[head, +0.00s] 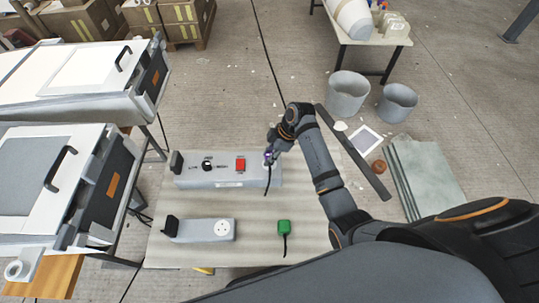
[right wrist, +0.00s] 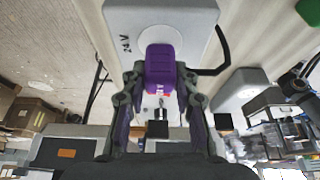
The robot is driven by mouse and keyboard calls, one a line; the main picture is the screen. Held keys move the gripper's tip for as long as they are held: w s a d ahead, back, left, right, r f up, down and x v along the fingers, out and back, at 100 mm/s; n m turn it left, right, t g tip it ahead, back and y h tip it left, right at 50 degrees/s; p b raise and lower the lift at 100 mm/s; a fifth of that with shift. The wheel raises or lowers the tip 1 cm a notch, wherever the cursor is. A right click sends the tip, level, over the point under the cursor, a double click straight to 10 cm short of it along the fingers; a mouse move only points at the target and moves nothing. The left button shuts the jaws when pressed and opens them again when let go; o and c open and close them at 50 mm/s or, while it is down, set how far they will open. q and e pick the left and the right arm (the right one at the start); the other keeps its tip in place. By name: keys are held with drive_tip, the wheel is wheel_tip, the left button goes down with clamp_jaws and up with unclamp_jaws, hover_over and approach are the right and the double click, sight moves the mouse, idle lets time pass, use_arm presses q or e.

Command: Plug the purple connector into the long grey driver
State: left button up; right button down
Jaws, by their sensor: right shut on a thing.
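The long grey driver (head: 205,171) lies on the table, with a black knob and a red switch on its top. My right gripper (head: 269,157) is over its right end and is shut on the purple connector (right wrist: 160,68). In the right wrist view the connector sits between the two fingers, with the long grey driver (right wrist: 120,18) close behind it. A dark cable hangs from the connector's side. I cannot tell whether the connector touches the driver; the socket is hidden. My left gripper is out of view.
A shorter grey driver (head: 200,230) with a round white socket lies nearer on the table (head: 255,205). A green connector (head: 284,227) with a cable lies right of it. Two grey buckets (head: 347,94) stand on the floor beyond.

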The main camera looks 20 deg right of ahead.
drive_tip(key=shift+p, duration=0.3)
idle(0.7)
drive_tip(key=shift+p, duration=0.4)
idle(0.6)
drive_tip(key=shift+p, duration=0.4)
drive_tip(key=shift+f+b, duration=0.3)
drive_tip(key=shift+f, duration=0.25)
drive_tip(key=c, duration=0.9)
unclamp_jaws()
drive_tip(key=shift+c, duration=0.2)
